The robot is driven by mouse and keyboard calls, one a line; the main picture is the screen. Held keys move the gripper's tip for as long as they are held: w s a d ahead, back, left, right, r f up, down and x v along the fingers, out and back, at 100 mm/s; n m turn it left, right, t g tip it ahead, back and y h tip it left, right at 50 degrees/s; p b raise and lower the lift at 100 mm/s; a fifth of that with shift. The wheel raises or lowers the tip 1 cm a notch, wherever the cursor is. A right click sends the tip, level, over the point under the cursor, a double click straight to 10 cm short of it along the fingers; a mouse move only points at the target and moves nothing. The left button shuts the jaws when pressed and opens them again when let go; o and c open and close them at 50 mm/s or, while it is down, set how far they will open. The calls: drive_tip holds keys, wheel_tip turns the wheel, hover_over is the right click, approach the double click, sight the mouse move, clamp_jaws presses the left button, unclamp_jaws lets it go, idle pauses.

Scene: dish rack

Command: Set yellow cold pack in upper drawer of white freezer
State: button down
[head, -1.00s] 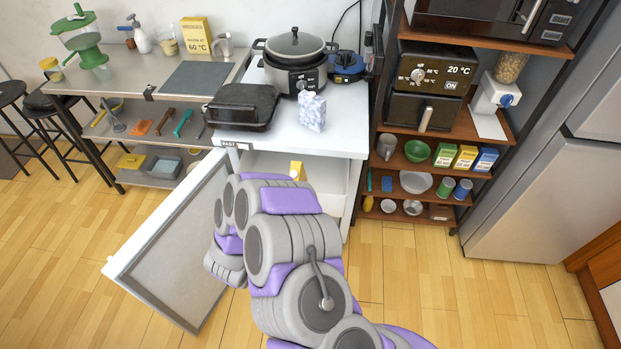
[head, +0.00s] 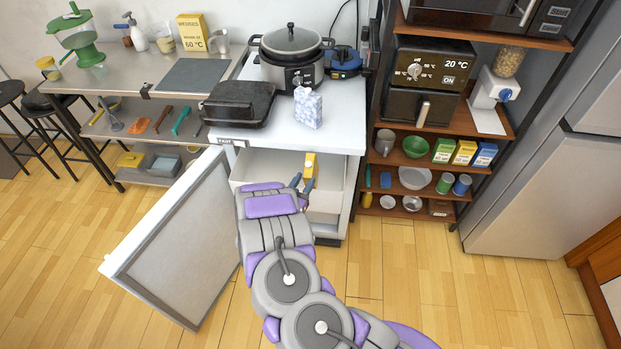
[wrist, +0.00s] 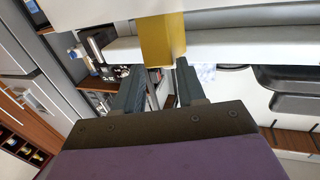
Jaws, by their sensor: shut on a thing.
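The yellow cold pack (head: 310,166) is upright at the open front of the white freezer (head: 352,192). My gripper (head: 303,186) is shut on its lower part; in the wrist view the pack (wrist: 162,40) stands between the fingertips (wrist: 158,72). The white upper drawer (head: 265,163) shows behind and around the pack, below the freezer's top. The pack appears over or just inside the drawer; I cannot tell whether it touches the drawer floor. My arm hides part of the drawer's front and the lower freezer.
The freezer door (head: 180,235) stands wide open at the left. A black grill (head: 238,104), a cooker (head: 292,60) and a patterned white-blue block (head: 308,108) stand on the freezer top. A wooden shelf unit (head: 455,130) stands close on the right. The floor in front is clear.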

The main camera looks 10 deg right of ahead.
sight(308, 172)
drive_tip(key=shift+w+f, duration=0.15)
drive_tip(key=shift+f, duration=0.55)
drive_tip(key=shift+w+r+g, duration=0.25)
drive_tip(key=shift+w+g, duration=0.05)
drive_tip(key=shift+w, duration=0.25)
drive_tip(key=shift+w+d+r+g+y, duration=0.2)
drive_tip(key=shift+w+d+g+y, duration=0.15)
drive_tip(key=shift+d, duration=0.25)
drive_tip(key=shift+w+d+r+g+y+p, duration=0.35)
drive_tip(key=shift+w+d+p, duration=0.25)
drive_tip(key=shift+p, duration=0.55)
drive_tip(key=shift+w+d+g+y+p, duration=0.15)
drive_tip(key=shift+w+g+y+p, duration=0.2)
drive_tip(key=shift+w+p, duration=0.3)
wheel_tip(308, 172, down, 2)
drive_tip(key=shift+f+b, duration=0.1)
drive_tip(key=shift+b, duration=0.55)
